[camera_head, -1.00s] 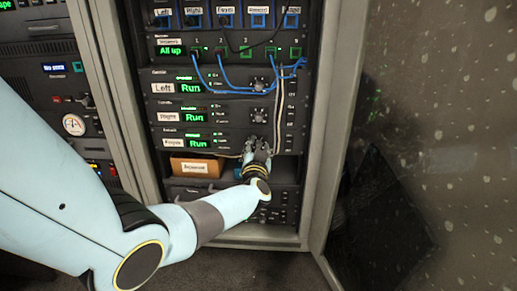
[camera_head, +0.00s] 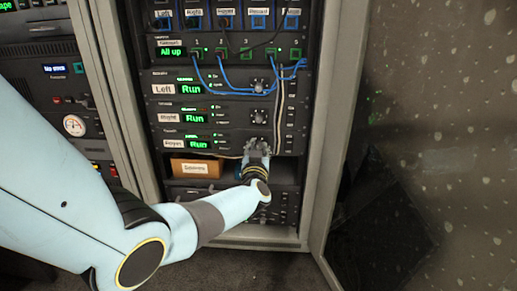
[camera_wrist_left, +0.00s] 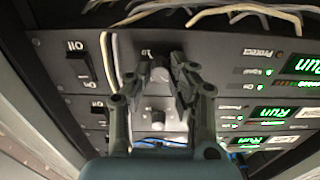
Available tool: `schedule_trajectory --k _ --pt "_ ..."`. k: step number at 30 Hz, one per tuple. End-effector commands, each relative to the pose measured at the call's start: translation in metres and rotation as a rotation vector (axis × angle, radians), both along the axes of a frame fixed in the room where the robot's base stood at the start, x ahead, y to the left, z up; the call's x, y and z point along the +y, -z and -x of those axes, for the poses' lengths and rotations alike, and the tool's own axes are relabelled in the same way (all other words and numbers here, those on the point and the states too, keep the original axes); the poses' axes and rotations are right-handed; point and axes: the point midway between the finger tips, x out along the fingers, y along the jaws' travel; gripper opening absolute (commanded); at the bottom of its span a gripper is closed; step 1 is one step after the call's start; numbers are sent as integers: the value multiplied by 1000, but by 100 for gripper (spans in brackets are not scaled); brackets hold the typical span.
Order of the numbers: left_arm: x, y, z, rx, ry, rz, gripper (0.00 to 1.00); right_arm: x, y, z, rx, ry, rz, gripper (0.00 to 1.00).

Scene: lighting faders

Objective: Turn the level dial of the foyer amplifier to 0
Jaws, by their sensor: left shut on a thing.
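The foyer amplifier (camera_head: 222,145) is the lowest of three similar rack units, with a "Foyer" label and a green "Run" display. It also shows in the left wrist view (camera_wrist_left: 232,62), appearing upside down. My left gripper (camera_head: 258,146) reaches its front panel at the level dial. In the left wrist view, my left gripper (camera_wrist_left: 167,66) has its fingers closed on the level dial (camera_wrist_left: 160,75). The fingers hide most of the dial, and I cannot read its setting. My right gripper is not in view.
The right amplifier (camera_head: 225,115) and left amplifier (camera_head: 228,86) sit above, each with its own dial. Blue cables (camera_head: 228,82) and pale cables (camera_head: 279,112) hang near the panel. A cardboard box (camera_head: 196,168) lies below. The open cabinet door (camera_head: 420,150) stands right.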

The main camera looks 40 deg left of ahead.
Motion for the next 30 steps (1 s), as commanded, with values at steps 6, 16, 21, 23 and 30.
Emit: schedule_trajectory --k 6,16,21,23,30 --pt "0 1 0 -106 0 177 0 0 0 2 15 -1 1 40" --pt "0 2 1 -270 0 444 0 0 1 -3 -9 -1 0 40" --pt "1 3 1 -353 0 582 0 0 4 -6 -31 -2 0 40" --pt "1 3 1 -383 -1 631 0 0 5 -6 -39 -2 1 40" --pt "1 4 2 -501 0 826 0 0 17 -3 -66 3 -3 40"
